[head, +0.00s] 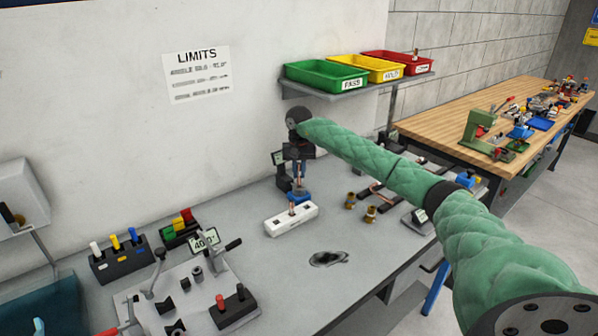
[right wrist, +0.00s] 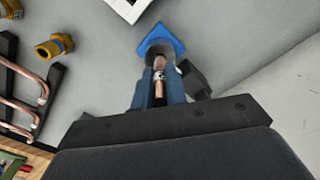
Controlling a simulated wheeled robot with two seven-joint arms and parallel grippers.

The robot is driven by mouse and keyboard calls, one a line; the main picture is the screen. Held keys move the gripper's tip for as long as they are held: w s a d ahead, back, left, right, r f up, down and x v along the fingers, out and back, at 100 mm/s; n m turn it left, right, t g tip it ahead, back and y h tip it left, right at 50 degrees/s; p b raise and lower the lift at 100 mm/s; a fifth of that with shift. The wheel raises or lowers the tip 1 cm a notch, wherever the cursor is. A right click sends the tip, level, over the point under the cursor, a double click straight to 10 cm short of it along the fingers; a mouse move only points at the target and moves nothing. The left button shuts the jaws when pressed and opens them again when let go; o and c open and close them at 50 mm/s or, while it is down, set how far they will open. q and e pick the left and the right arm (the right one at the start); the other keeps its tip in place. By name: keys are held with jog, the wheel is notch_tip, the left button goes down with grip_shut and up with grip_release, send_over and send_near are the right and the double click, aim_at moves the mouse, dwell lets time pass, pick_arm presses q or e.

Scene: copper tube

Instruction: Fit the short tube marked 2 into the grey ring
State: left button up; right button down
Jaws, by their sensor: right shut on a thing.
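My right gripper (head: 298,172) points down from the end of the green-sleeved arm. It is shut on a short copper tube (right wrist: 157,88) with a pale marked band; the number is too small to read. In the right wrist view the tube is between the two fingers (right wrist: 159,95). Straight below is a blue base (head: 301,196), also in the right wrist view (right wrist: 160,40), with a grey round part partly hidden by the fingers. I cannot tell whether the tube touches or enters this grey part. My left gripper is out of view.
A white block (head: 280,227) with a copper piece standing in it is just in front. Brass fittings (head: 370,214) and a black rack with bent copper tubes stand to the right. A small post with a sign is close behind the gripper. A clamp fixture (head: 190,295) fills the front left.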

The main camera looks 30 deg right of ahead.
aim_at(299, 164)
jog(key=shift+f+b, duration=1.2)
jog(key=shift+f, duration=0.6)
jog(key=c, duration=1.3)
grip_release()
jog(key=shift+c, duration=0.2)
jog(key=shift+r, duration=0.1)
notch_tip(299, 164, up, 6)
jog(key=shift+r+b, duration=0.1)
jog(key=shift+b, duration=1.1)
jog(key=shift+r, duration=0.75)
